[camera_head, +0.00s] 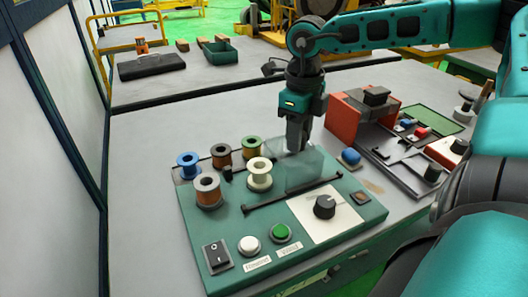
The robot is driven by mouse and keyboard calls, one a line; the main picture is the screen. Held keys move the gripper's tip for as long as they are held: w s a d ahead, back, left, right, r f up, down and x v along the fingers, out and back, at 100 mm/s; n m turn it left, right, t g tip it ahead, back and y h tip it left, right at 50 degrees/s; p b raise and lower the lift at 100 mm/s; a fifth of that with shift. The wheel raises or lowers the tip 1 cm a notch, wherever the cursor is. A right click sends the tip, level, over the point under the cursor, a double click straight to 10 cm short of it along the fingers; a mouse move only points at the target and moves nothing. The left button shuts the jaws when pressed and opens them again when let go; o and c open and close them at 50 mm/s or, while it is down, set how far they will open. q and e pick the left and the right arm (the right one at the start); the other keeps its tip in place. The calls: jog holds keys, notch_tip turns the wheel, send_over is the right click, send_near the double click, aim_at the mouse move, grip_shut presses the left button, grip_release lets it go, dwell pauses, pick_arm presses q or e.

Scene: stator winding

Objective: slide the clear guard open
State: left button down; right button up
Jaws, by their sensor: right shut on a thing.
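The clear guard (306,172) is a see-through pane standing on the green winding machine (345,230), behind the black rail (290,195). It stands right of the white spool (259,174). My right gripper (298,148) points down from above and is shut on the guard's upper edge; the exact contact is hard to see. My left gripper is not in view.
Several wire spools, including a blue one (188,166), stand on the machine's left part. A black knob (324,206) and green button (280,233) are in front. A blue-capped part (350,157) and red bracket (345,118) stand to the right.

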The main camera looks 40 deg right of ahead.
jog(key=shift+s+d+r+p, duration=0.1)
jog(key=shift+s+d+p, duration=0.1)
jog(key=shift+d+p, duration=0.35)
jog(key=shift+s+d+r+p, duration=0.15)
jog(key=shift+d+p, duration=0.1)
jog(key=shift+d, duration=0.45)
jog(key=o, duration=0.8)
jog(key=shift+f, duration=0.25)
jog(key=shift+c, duration=0.2)
jog(key=shift+r, duration=0.1)
jog(key=shift+s+r+p, duration=0.1)
jog(key=shift+r+p, duration=1.9)
jog(key=shift+r, duration=0.95)
jog(key=shift+s, duration=0.1)
